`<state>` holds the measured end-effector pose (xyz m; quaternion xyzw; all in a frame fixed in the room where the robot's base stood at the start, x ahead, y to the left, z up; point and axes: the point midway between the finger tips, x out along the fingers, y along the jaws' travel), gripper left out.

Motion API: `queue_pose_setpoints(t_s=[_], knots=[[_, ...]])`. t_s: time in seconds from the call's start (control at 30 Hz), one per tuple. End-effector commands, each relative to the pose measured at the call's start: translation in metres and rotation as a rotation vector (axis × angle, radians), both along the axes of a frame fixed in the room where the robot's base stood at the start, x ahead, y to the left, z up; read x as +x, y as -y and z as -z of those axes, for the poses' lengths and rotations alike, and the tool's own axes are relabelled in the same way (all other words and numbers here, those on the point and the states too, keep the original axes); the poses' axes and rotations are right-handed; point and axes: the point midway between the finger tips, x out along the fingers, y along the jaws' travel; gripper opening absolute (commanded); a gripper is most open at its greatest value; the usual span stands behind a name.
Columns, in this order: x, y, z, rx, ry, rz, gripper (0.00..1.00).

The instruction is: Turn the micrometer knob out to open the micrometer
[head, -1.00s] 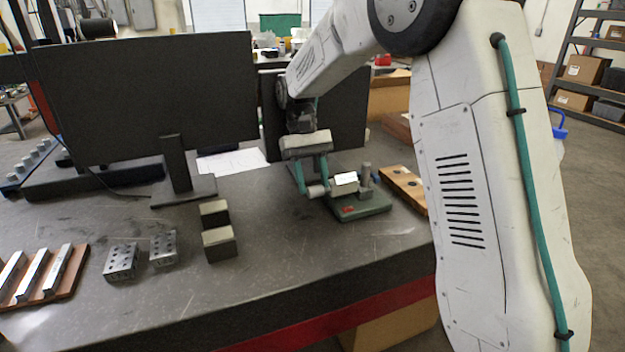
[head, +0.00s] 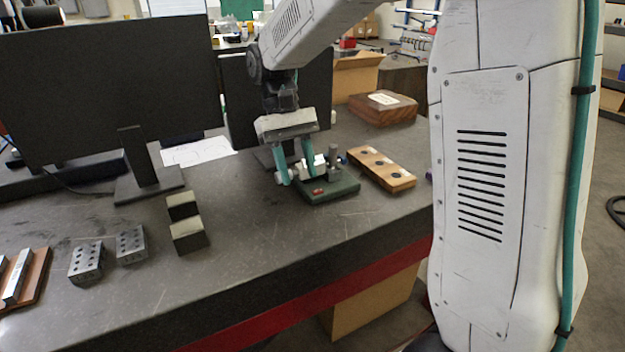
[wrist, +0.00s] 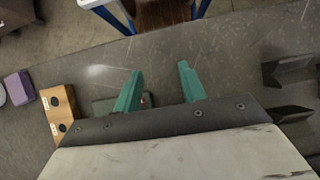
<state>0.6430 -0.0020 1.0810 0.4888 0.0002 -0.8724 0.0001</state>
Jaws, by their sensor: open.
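The micrometer stand has a dark green base (head: 333,190) with a small red mark and a grey upright post (head: 333,158). It stands on the dark bench top. A pale, shiny part of the micrometer (head: 319,164) shows beside the post; the knob is largely hidden by my fingers. My gripper (head: 296,178) points down at the left end of the micrometer, its teal fingers apart. In the wrist view my gripper (wrist: 160,75) is open, with only bench top visible between the fingertips. The green base (wrist: 105,106) shows partly behind the left finger there.
A wooden block with holes (head: 382,168) lies just right of the stand, with a wooden box (head: 383,107) behind. A monitor (head: 110,85) stands at the left. Two dark blocks (head: 188,235) and drilled metal blocks (head: 87,262) sit front left.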

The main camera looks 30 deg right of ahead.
Motion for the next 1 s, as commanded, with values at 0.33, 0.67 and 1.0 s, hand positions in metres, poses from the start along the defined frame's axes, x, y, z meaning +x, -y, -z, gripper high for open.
queue_pose_setpoints(t_s=[0.33,0.67,1.0], knots=[[-0.060,0.000,-0.006,0.001,0.000,-0.001,0.41],[-0.068,0.000,-0.006,0.000,0.000,0.000,0.41],[-0.069,-0.010,0.012,-0.025,-0.053,-0.054,0.46]])
